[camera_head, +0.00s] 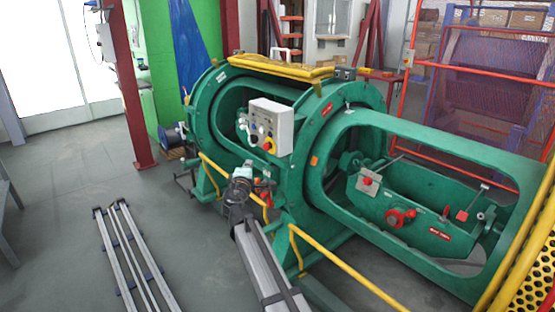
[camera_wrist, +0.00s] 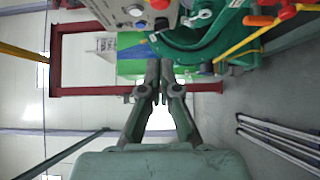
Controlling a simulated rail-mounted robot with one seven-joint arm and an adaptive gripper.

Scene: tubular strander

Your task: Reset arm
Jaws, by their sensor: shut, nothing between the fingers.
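My gripper (camera_head: 266,186) is in front of the green tubular strander (camera_head: 345,190), below its grey control box (camera_head: 270,127) in the head view. In the wrist view my gripper (camera_wrist: 159,66) has its two fingers together, with nothing between them. The control box (camera_wrist: 140,12) shows at the top of that sideways wrist view, with a blue button and a red knob. The fingertips are apart from the box. My arm reaches up from the bottom of the head view.
Yellow rails (camera_head: 345,268) run along the strander's front. Metal rails (camera_head: 130,255) lie on the floor at left; open grey floor surrounds them. A dark red post (camera_head: 130,85) stands behind. Red-framed mesh fencing (camera_head: 490,85) stands at the back right.

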